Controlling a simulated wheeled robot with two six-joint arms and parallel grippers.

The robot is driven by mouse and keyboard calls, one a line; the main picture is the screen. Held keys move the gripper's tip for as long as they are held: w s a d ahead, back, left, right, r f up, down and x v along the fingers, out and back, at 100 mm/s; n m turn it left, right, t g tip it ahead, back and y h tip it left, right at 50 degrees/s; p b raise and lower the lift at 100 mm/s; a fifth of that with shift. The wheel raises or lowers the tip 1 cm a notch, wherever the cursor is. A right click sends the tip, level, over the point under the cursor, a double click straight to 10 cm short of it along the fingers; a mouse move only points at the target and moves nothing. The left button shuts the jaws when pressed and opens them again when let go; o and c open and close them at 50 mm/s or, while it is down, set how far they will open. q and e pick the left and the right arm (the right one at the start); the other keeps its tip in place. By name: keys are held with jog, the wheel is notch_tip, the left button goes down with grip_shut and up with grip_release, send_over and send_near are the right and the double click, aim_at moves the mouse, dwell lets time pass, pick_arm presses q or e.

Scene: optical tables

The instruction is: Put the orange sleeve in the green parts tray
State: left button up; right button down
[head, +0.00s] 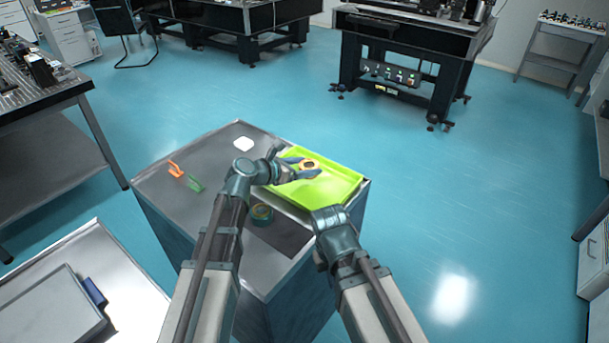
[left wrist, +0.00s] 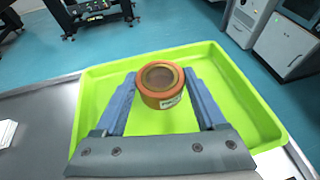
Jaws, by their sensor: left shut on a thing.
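The orange sleeve (head: 311,160) is a short round ring with a pale label on its side, and it also shows in the left wrist view (left wrist: 157,101). My left gripper (head: 306,168) is shut on it, with a blue-grey finger on either side. The sleeve is held over the green parts tray (head: 335,188), a bright green shallow tray with raised rims; the tray fills much of the left wrist view (left wrist: 240,110). I cannot tell how high the sleeve is above the tray floor. My right arm reaches to the tray's near side, but its fingers do not show.
The tray sits at the right of a grey cabinet top (head: 225,160). An orange clip (head: 176,170), a green clip (head: 195,184) and a white piece (head: 243,144) lie to the left. A teal ring-shaped item (head: 262,214) stands near a dark mat (head: 284,239).

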pick_arm(q)
jog(key=shift+s+f+b, duration=0.1)
jog(key=shift+f+b, duration=0.25)
jog(key=shift+b, duration=0.05)
notch_tip(320, 180, down, 3)
jog(key=b, duration=0.2)
jog(key=shift+r+b, duration=0.15)
jog(key=shift+b, duration=0.2)
jog(key=shift+f, duration=0.2)
jog(key=o, duration=1.5)
jog(key=shift+r, duration=0.1)
jog(key=shift+r, duration=0.2)
jog(key=p+v, duration=0.4)
jog(key=v, duration=0.8)
jog(key=shift+f+p, duration=0.1)
jog(key=shift+p, duration=0.25)
